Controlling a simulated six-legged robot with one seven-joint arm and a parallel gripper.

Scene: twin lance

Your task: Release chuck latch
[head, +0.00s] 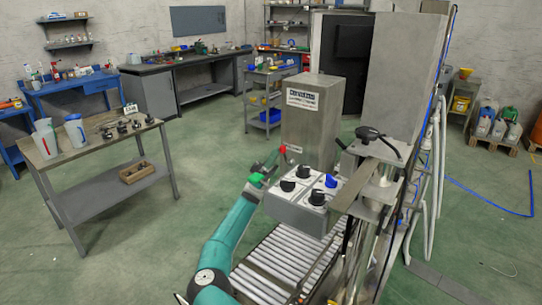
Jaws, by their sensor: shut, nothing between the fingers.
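No part is plainly marked as the chuck latch. A lever with a red ball end (283,149) stands beside the machine's grey control box (300,208). A black clamp-like handle (378,141) sits on the metal bracket to the right. My teal arm reaches up from the bottom, and my gripper (272,164) is at the box's left side, just below and left of the red ball. Its fingers look small and closed, with nothing seen between them. I cannot tell whether they touch the lever.
The box's top carries black knobs and a blue knob (332,181). A tall grey housing (313,110) stands behind it. A roller conveyor (285,262) runs below. A table (95,142) with two jugs stands left; open green floor lies between.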

